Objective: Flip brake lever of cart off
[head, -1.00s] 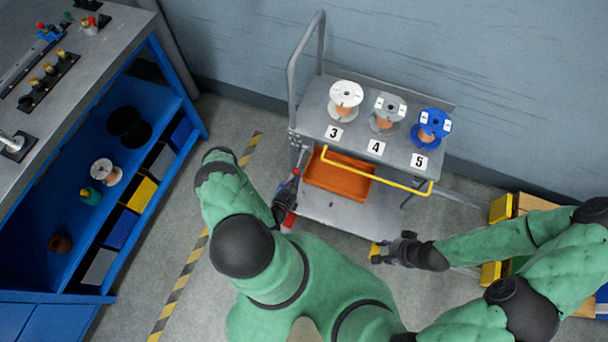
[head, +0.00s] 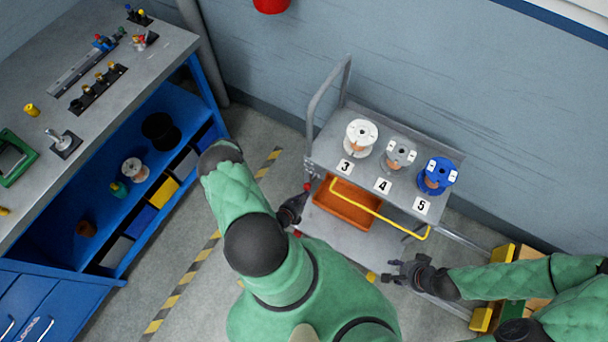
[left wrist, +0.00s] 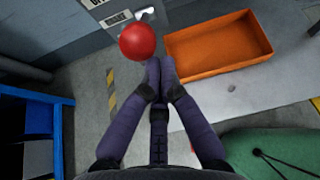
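The grey cart (head: 330,150) stands against the wall. Its brake lever has a round red knob (left wrist: 144,42), by a plate with a "BRAKE" label (left wrist: 117,17) in the left wrist view; the lever's shaft is mostly hidden. The knob also shows small in the head view (head: 307,187), at the cart's left side. My left gripper (left wrist: 160,70) has its fingers together with nothing seen between them. Its tips are just below and right of the knob; I cannot tell whether they touch it. My right gripper (head: 396,270) is open and empty near the cart's front right.
White, grey and blue spools (head: 437,176) stand on the cart top behind labels 3, 4 and 5. An orange bin (head: 345,203) sits on the lower shelf behind a yellow handle bar (head: 372,207). A blue workbench (head: 100,200) stands left, with bare floor between.

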